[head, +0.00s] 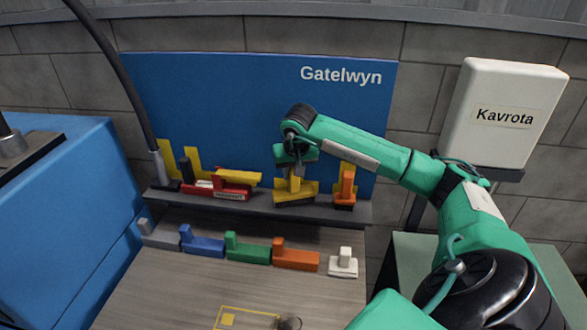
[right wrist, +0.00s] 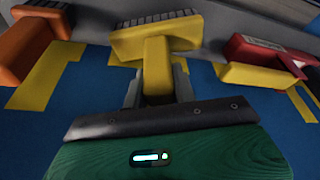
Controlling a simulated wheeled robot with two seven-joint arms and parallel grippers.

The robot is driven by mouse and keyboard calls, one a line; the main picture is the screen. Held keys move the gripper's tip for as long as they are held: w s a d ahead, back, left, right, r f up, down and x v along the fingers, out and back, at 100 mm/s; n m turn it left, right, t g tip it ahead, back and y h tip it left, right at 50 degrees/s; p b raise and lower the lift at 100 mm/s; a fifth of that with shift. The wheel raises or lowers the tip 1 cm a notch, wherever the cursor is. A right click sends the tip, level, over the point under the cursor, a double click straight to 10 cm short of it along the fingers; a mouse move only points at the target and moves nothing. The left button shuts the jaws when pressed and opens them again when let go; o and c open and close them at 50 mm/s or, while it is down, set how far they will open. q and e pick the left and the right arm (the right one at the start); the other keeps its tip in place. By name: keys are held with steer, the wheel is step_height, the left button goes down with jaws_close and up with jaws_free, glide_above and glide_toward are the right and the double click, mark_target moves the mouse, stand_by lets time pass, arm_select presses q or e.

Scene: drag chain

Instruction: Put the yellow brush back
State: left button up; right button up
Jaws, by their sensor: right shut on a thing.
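The yellow brush (head: 296,188) is at the shelf in front of the blue board, between the red and yellow items and the orange brush. My right gripper (head: 295,165) is shut on its upright handle. In the right wrist view the yellow brush (right wrist: 155,40) shows its wide head and bristles, with the handle (right wrist: 157,72) between my fingers. A yellow shape (right wrist: 120,55) on the blue board shows behind it. The brush looks upright at the shelf; I cannot tell whether it touches it. My left gripper is not in view.
The orange brush (head: 345,188) stands close on the right of the shelf (head: 245,210). A red tool (head: 230,184) with yellow parts lies on the left. Grey, blue (head: 203,243), green (head: 247,248), orange (head: 296,255) and white (head: 343,262) pieces stand on the table below.

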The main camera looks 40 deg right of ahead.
steer(key=shift+w+d+f, duration=0.1)
steer(key=shift+f, duration=0.05)
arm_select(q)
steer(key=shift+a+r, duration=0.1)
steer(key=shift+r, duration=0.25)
arm_select(e)
steer(key=shift+f, duration=0.1)
steer(key=shift+f, duration=0.15)
steer(key=o, duration=0.9)
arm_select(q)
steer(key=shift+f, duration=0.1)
arm_select(e)
steer(key=shift+o, duration=0.2)
